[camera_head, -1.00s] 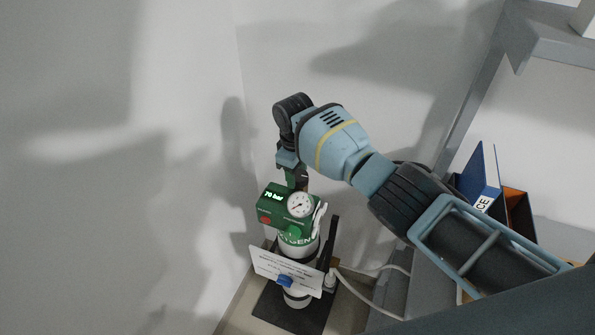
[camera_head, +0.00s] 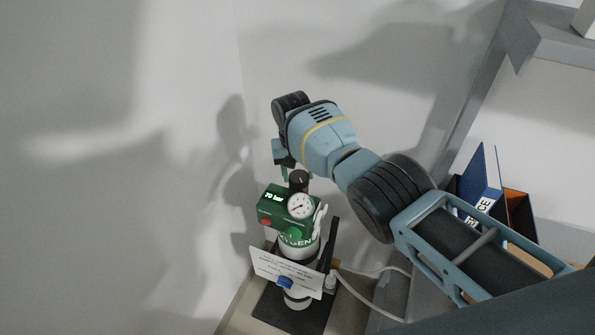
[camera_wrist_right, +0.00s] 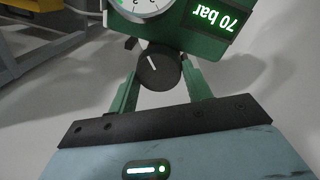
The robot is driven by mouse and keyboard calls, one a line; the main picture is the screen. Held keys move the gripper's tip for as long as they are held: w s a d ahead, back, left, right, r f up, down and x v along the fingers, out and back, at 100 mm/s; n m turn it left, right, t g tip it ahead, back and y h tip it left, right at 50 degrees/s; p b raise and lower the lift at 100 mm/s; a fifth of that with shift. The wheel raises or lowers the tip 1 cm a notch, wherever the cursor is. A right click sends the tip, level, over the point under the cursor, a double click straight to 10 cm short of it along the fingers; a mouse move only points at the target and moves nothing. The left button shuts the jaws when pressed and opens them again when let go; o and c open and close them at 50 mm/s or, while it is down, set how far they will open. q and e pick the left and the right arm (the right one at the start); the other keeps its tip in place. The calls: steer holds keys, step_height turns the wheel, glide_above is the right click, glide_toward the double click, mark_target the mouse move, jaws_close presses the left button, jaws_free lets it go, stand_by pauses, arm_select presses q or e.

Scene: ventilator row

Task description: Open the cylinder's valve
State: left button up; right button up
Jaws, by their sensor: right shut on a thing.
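The oxygen cylinder (camera_head: 297,250) stands upright in the corner. Its green valve head (camera_head: 275,207) carries a round white gauge (camera_head: 300,206) and a lit display reading 70 bar; the display also shows in the right wrist view (camera_wrist_right: 217,18). A black round valve knob (camera_head: 299,179) with a white mark sits on top and shows in the right wrist view (camera_wrist_right: 158,68). My right gripper (camera_wrist_right: 160,80) has its green fingers on either side of the knob and is shut on it. A red spot and a green spot show on the head's front. My left gripper is out of view.
A white printed card (camera_head: 285,271) with a blue clip hangs before the cylinder. A dark upright post (camera_head: 332,245) and a pale hose (camera_head: 360,301) are close at its right. A blue binder (camera_head: 483,180) stands on the shelf side. White wall lies left.

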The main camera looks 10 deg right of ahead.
mark_target(297, 174)
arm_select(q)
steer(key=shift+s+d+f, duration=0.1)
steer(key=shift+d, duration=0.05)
arm_select(e)
steer(key=shift+w+r+m, duration=0.1)
steer(key=shift+m, duration=1.6)
steer(key=shift+d+m, duration=0.1)
steer(key=shift+m, duration=0.2)
steer(key=o, duration=1)
steer(key=r, duration=0.6)
steer(key=shift+a+r+p, duration=0.25)
steer(key=shift+r+p, duration=0.15)
steer(key=shift+r, duration=0.5)
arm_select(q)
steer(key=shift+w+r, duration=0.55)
